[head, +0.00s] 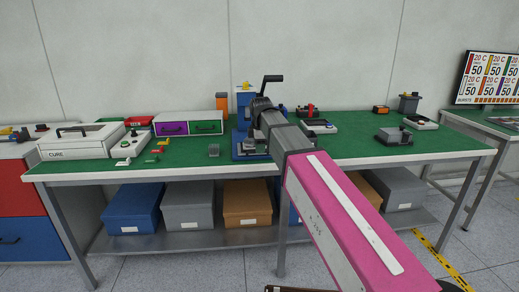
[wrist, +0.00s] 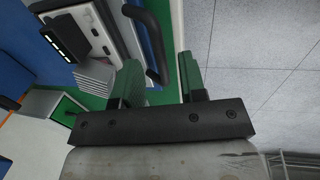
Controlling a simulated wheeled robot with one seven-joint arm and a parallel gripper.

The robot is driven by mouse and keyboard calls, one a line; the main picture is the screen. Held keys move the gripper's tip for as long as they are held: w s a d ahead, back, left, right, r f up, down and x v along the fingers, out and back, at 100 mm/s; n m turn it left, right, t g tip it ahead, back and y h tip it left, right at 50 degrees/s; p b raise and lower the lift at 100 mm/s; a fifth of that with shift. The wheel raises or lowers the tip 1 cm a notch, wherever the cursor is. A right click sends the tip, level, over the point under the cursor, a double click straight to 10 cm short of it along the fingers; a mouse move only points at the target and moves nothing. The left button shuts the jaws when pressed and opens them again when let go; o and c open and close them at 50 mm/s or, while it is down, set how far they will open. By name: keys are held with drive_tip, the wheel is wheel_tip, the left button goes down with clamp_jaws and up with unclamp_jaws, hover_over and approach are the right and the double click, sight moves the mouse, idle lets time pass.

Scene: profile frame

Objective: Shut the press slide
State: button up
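The press is a blue machine at the middle of the green-topped bench; its blue body (head: 245,98) shows behind my arm, with a black lever above it. My arm hides much of its front, slide included, in the head view. The handle's near end appears between the fingers in the picture; I cannot tell the depth gap or any contact. Nothing is seen held.
A white CURE box (head: 80,142) stands at the bench's left. A purple-and-green drawer unit (head: 190,127) stands left of the press. Small devices (head: 394,135) sit at the right. Several bins (head: 190,206) fill the lower shelf. The bench's front strip is mostly clear.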

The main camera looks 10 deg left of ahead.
drive_tip(key=shift+w+f, duration=0.15)
drive_tip(key=shift+f, duration=0.45)
clamp_jaws()
drive_tip(key=w+a, duration=0.1)
drive_tip(key=w, duration=0.4)
drive_tip(key=w+a, duration=0.1)
drive_tip(key=w, duration=0.4)
drive_tip(key=w+a, duration=0.1)
drive_tip(key=w, duration=0.4)
drive_tip(key=shift+w+a, duration=0.35)
drive_tip(key=shift+a, duration=0.05)
drive_tip(key=shift+s, duration=0.15)
unclamp_jaws()
